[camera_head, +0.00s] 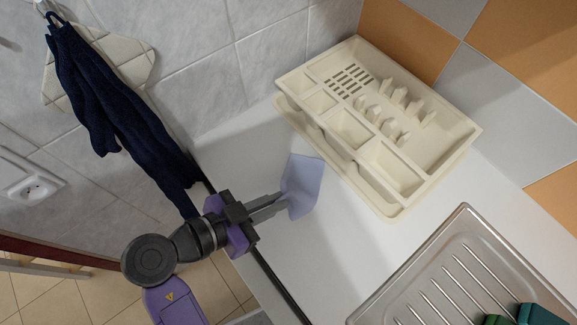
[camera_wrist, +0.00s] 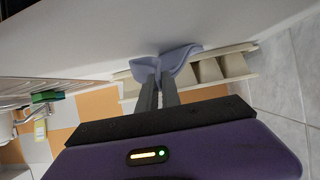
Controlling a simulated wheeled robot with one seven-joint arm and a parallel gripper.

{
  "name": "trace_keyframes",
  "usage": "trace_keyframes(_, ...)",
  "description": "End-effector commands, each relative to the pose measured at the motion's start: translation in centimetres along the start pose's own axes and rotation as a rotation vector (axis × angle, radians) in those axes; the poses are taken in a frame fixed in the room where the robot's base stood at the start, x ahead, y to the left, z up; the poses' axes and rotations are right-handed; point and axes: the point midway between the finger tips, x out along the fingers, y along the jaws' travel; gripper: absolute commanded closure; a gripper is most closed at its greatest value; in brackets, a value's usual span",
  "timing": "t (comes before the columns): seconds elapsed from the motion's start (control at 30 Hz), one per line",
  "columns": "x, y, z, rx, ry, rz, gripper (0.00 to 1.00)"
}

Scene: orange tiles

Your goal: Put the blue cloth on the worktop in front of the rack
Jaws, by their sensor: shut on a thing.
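The blue cloth (camera_head: 303,184) is a pale blue-violet piece, held over the white worktop (camera_head: 300,262) just in front of the cream rack (camera_head: 425,205). My gripper (camera_head: 283,200) is shut on the cloth's near edge. In the wrist view the cloth (camera_wrist: 178,62) spreads from between the fingertips (camera_wrist: 160,78), with the rack (camera_wrist: 235,66) right behind it. I cannot tell whether the cloth touches the worktop. The fingers hide a little of its near edge.
A steel sink drainer (camera_head: 455,275) with green items (camera_head: 535,314) lies at the lower right. A dark navy towel (camera_head: 105,100) hangs on the tiled wall at the left. The worktop between the rack and the drainer is clear.

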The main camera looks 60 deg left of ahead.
Motion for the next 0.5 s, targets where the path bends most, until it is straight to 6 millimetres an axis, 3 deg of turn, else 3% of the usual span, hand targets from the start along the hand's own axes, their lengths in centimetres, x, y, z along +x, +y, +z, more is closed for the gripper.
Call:
trace_keyframes(0.2, -1.3, 1.5, 3.5, -0.005, -0.002, 0.000, 1.00)
trace_keyframes(0.5, -2.4, 2.6, 6.1, -0.002, -0.001, 0.000, 1.00)
